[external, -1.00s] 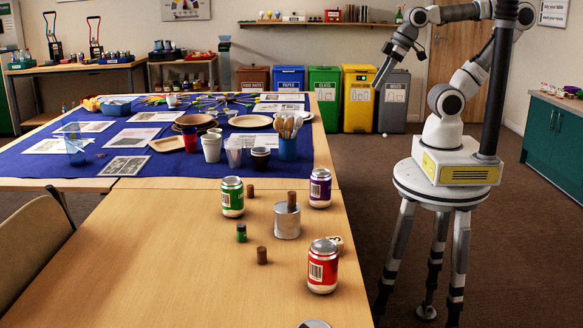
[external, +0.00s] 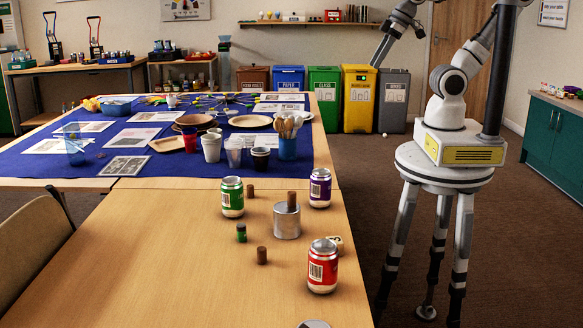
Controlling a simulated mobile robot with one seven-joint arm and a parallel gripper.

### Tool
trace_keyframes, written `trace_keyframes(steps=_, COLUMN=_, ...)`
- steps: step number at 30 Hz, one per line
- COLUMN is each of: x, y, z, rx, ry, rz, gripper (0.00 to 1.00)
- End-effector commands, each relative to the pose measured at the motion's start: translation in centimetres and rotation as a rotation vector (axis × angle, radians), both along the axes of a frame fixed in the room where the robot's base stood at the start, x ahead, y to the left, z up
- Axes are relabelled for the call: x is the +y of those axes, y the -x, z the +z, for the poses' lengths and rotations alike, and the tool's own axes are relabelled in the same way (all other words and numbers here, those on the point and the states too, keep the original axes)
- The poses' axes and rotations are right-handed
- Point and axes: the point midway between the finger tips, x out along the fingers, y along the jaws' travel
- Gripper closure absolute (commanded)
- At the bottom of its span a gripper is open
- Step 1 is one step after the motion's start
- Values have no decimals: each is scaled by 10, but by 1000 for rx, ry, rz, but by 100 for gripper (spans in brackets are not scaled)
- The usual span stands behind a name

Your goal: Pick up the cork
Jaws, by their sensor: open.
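Several brown cork-like cylinders show in the external view. One cork (external: 262,255) stands on the bare wooden table left of the red can. Another cork (external: 251,191) stands beside the green can. A third, taller cork (external: 292,199) stands upright on or in the silver tin (external: 287,224); its lower end is hard to make out. My gripper (external: 375,62) hangs at the top of the view, right of the table and well above it, far from the corks. It is open and seems empty; the fingers are small and hard to separate.
A green can (external: 232,199), a purple can (external: 320,190) and a red can (external: 323,270) stand around the tin. A small green jar (external: 241,233) and a pale block (external: 335,243) are close by. The table's left part is clear. A blue cloth (external: 90,170) with crockery lies behind.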

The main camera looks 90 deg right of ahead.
Motion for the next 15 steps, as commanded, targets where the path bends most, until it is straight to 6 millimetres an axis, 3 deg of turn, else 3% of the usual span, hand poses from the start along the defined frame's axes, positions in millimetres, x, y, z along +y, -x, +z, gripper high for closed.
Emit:
trace_keyframes(steps=8, x=8, y=-75, z=-26, rx=45, ry=-61, rz=-56, gripper=36)
trace_keyframes(steps=15, x=20, y=-154, z=-65, rx=80, ry=-83, rz=-127, gripper=36)
